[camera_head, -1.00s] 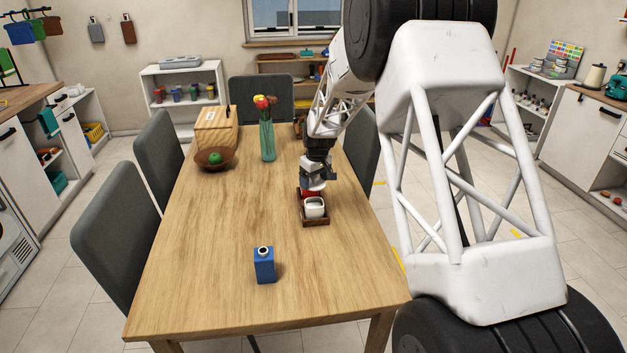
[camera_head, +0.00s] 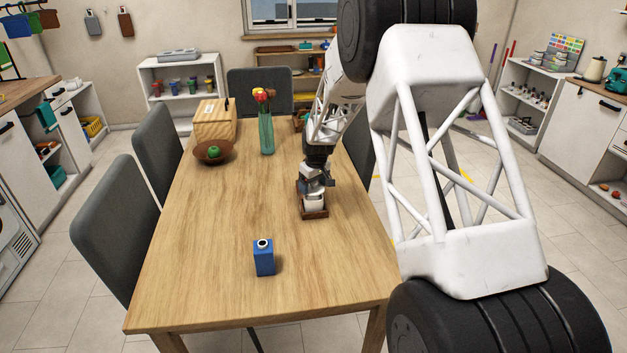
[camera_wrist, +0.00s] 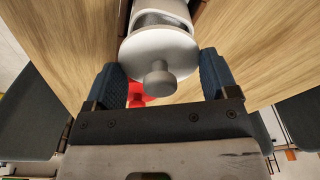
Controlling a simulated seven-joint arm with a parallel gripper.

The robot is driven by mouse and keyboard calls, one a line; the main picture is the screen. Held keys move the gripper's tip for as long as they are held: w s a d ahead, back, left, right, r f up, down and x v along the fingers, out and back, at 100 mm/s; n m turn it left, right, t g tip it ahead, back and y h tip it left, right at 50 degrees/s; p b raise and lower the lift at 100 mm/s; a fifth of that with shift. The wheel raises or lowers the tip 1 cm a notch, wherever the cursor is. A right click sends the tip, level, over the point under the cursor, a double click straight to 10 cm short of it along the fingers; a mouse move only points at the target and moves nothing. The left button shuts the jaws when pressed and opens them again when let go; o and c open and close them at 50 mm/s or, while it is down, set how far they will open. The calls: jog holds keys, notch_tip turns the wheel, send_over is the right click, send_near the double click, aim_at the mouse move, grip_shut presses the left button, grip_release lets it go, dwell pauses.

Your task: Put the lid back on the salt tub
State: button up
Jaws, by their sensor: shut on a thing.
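My gripper (camera_head: 314,188) is shut on the lid, a pale round disc with a knob (camera_wrist: 159,78). The white salt tub (camera_head: 313,205) stands in a small brown tray (camera_head: 316,215) on the table. In the wrist view the tub (camera_wrist: 176,7) shows just beyond the lid, with a grey strip of its opening uncovered. The lid overlaps part of the opening; I cannot tell whether it touches the rim.
A red object (camera_wrist: 137,91) shows partly below the lid. A blue container (camera_head: 264,258) stands nearer on the table. A vase of flowers (camera_head: 266,136), a bowl with a green fruit (camera_head: 213,153) and a wooden box (camera_head: 214,122) stand farther back. The table's left-middle is clear.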

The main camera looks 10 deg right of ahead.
jog(key=shift+f, duration=0.65)
jog(key=shift+f, duration=0.2)
dwell(1.9)
jog(key=o, duration=0.8)
jog(key=shift+r, duration=0.15)
jog(key=shift+r, duration=3.3)
grip_shut()
